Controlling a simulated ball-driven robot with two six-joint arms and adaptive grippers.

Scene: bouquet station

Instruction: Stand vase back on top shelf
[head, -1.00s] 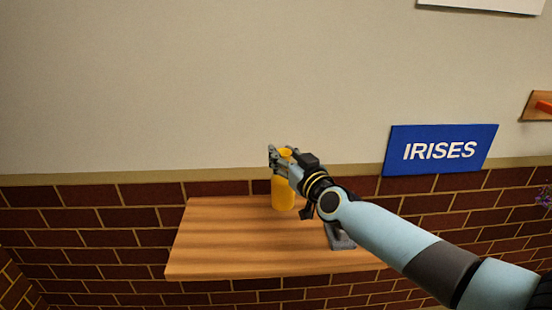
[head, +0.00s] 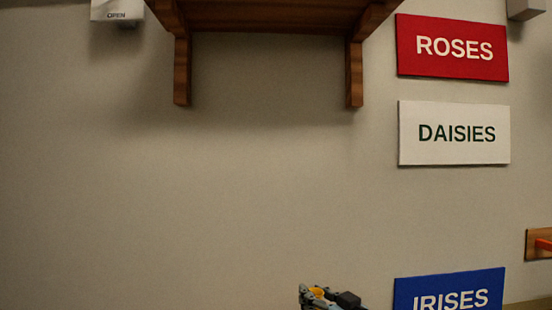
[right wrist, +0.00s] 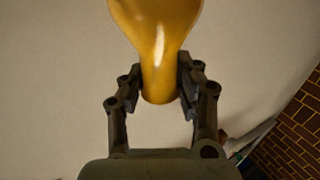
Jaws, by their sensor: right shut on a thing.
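The yellow-orange vase (right wrist: 158,45) is between the two fingers of my right gripper (right wrist: 155,85) in the right wrist view. The fingers are shut on its narrow part, and its wider part runs out of the top of the picture. In the head view only a small bit of the vase (head: 317,292) shows at the bottom edge, with my right gripper (head: 322,297) around it. The top shelf (head: 270,15) is seen from below at the top of the head view, well above the gripper. Its upper surface is hidden. My left gripper is out of view.
Two wooden brackets (head: 182,70) hold the shelf from below. Red ROSES (head: 452,48), white DAISIES (head: 455,133) and blue IRISES (head: 448,292) signs hang at the right. A white box marked OPEN (head: 117,10) is at the upper left. The wall between gripper and shelf is bare.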

